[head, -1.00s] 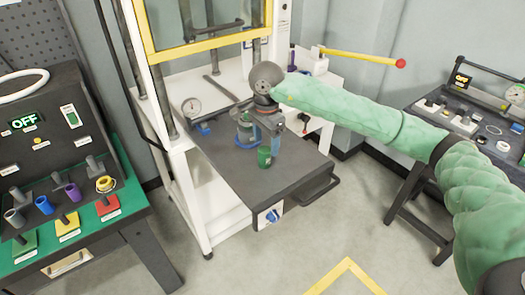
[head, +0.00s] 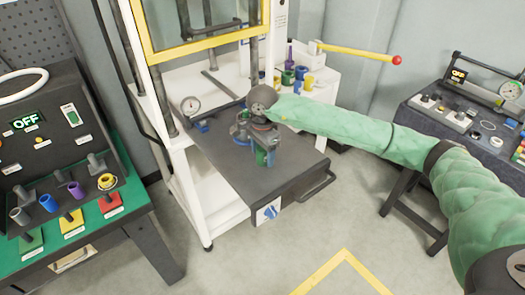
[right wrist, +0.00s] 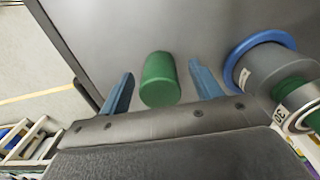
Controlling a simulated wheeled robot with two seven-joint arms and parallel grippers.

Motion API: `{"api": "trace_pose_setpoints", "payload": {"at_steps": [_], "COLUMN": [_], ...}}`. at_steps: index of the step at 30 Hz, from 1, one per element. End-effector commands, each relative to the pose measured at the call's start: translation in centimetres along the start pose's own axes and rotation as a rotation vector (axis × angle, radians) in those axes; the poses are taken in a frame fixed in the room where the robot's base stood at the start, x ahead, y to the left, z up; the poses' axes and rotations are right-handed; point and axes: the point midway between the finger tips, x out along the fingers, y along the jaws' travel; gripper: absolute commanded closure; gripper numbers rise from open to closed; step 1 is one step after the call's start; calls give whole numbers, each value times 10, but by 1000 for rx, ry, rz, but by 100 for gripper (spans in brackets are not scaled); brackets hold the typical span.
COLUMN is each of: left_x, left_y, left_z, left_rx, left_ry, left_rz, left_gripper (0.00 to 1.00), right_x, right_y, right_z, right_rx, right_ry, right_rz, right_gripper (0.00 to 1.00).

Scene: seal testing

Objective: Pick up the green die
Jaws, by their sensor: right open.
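The green die (head: 261,157) is a small green cylinder on the dark sliding plate (head: 230,172) of the white press. In the right wrist view the green die (right wrist: 160,80) lies between the two blue fingers of my right gripper (right wrist: 160,90), with a gap on each side. The right gripper (head: 266,155) is open, low over the plate, and partly hides the die in the head view. My left gripper is not in view.
A grey and green part with a blue ring (right wrist: 240,50) stands close to the right finger; it also shows in the head view (head: 239,132). A gauge (head: 190,105) is behind it. Several coloured parts (head: 290,77) stand on the white side shelf. The plate's front is clear.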

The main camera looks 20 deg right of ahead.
Motion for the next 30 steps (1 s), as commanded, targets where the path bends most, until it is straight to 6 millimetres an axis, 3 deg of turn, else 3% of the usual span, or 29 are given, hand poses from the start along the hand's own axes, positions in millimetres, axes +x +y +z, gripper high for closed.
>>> {"api": "trace_pose_setpoints", "payload": {"at_steps": [9,18,30], "left_x": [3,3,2], "left_y": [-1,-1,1], "left_z": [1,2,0], "left_rx": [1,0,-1], "left_ry": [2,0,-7], "left_rz": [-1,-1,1], "left_gripper": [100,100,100], "right_x": [3,2,-4], "right_y": [0,0,-1], "right_z": [0,0,0], "right_rx": [0,0,-1], "right_ry": [1,1,1], "right_rz": [0,-1,-2], "right_gripper": [38,94,94]}}
